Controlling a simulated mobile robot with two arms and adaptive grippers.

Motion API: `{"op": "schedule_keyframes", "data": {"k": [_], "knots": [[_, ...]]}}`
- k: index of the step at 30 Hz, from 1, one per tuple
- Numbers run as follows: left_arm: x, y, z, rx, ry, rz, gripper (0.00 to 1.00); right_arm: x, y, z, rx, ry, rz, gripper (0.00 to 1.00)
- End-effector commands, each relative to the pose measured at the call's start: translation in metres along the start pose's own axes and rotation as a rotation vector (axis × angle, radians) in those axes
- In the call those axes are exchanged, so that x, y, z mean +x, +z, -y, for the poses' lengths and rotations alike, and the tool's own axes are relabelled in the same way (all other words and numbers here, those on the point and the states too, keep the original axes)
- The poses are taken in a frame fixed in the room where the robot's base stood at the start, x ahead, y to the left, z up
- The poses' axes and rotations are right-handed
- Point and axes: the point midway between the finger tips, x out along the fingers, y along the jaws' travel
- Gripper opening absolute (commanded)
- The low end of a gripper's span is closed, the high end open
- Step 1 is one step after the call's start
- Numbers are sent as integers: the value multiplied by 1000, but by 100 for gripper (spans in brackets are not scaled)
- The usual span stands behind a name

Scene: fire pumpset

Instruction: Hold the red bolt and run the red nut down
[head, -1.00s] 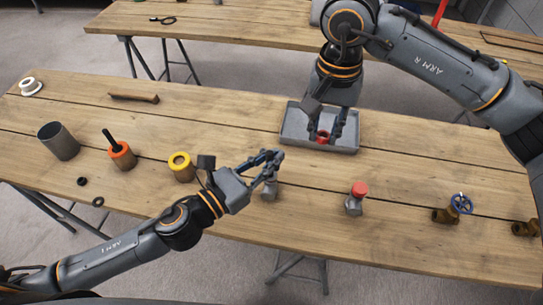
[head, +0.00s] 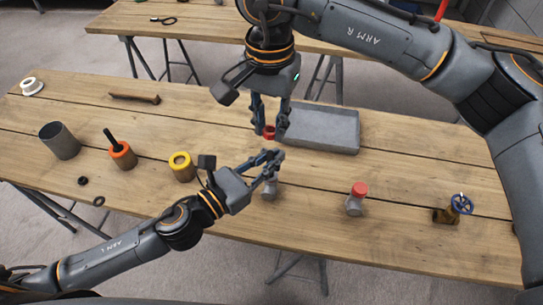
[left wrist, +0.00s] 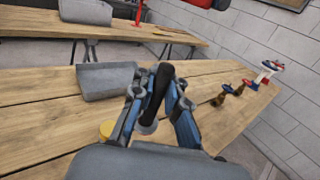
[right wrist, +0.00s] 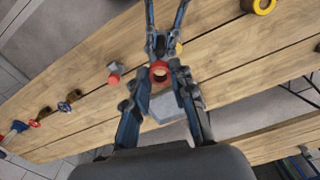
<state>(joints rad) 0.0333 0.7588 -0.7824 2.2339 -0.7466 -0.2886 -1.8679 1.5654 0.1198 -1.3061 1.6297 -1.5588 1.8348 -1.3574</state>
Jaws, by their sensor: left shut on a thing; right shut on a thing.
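My left gripper (head: 272,167) is shut on a dark upright rod, which shows between its fingers in the left wrist view (left wrist: 157,92). A grey base (head: 269,191) shows just below these fingers; no red shows on it, and I cannot tell how it joins the rod. My right gripper (head: 270,128) points down and is shut on the red nut (head: 269,132), a ring with an open hole in the right wrist view (right wrist: 160,72). The nut is held above and apart from the left fingers, near the tray's left end.
The grey tray (head: 335,112) lies behind, to the right. A grey piece with a red top (head: 357,192) stands to the right, with a blue-wheeled valve (head: 461,204) beyond. A yellow ring piece (head: 181,166), an orange piece (head: 122,156) and a grey cylinder (head: 62,143) stand left.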

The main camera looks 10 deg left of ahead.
Motion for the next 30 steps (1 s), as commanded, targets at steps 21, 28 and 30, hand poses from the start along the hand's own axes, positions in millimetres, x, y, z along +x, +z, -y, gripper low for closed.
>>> {"op": "schedule_keyframes", "data": {"k": [21, 28, 30], "knots": [[0, 1, 0, 0, 0, 1, 0, 35, 0, 0, -1, 0, -1, 0], [0, 1, 0, 0, 0, 1, 0, 34, 1, 0, 0, 0, -2, 0], [0, 1, 0, 0, 0, 1, 0, 34, 1, 0, -1, 0, -2, 0]]}}
